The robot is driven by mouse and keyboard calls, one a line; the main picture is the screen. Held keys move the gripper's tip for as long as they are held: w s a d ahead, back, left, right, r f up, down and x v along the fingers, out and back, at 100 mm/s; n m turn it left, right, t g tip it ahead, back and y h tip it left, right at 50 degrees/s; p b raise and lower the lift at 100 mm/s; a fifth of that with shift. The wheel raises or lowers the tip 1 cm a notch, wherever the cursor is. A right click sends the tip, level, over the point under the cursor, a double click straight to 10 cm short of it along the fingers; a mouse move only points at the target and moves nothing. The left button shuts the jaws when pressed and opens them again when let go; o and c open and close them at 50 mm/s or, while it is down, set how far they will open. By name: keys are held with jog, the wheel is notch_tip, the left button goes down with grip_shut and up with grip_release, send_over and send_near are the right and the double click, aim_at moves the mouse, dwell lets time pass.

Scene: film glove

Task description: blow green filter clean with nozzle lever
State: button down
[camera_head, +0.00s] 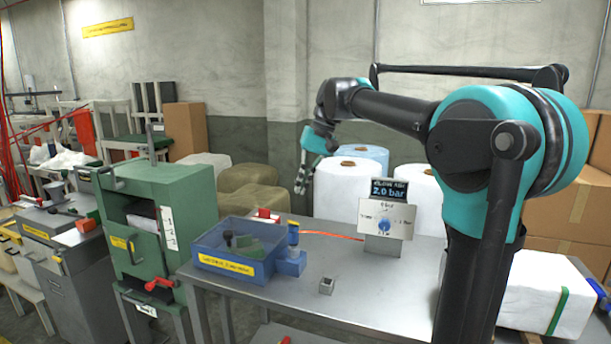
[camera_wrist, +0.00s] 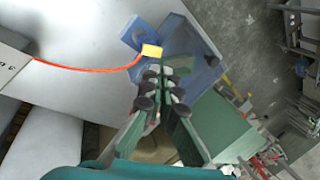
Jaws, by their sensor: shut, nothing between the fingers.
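The green filter (camera_head: 250,246) appears to be the green piece inside the open blue box (camera_head: 212,258), with a dark knob beside it. The blue nozzle unit (camera_head: 291,263), with a yellow ring and blue top, stands at the box's right side; its lever is too small to make out. My gripper (camera_head: 301,188) hangs in the air above and behind the table, apart from box and nozzle. It is shut and empty. In the wrist view, my gripper (camera_wrist: 161,78) covers part of the box (camera_wrist: 205,62); the nozzle's yellow part (camera_wrist: 151,51) shows beside it.
A pressure panel (camera_head: 385,218) reading 2.0 bar stands at the back of the grey table (camera_head: 345,305). An orange hose (camera_head: 332,235) runs from it. A small metal block (camera_head: 326,286) lies in front. A green cabinet (camera_head: 150,210) stands left, white rolls (camera_head: 341,190) behind.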

aim_at(289, 221)
jog(key=x, duration=0.8)
jog(key=shift+s+f, duration=0.1)
jog(key=shift+f, duration=0.05)
jog(key=shift+a, duration=0.1)
jog(key=shift+a+f+h, duration=0.35)
jog(key=shift+f+h, duration=0.05)
jog(key=shift+h, duration=0.2)
jog(key=shift+f, duration=0.1)
jog(key=shift+d, duration=0.25)
dwell(2.4)
jog(key=shift+d+r, duration=0.3)
jog(key=shift+d, duration=0.25)
jog(key=shift+r, duration=0.1)
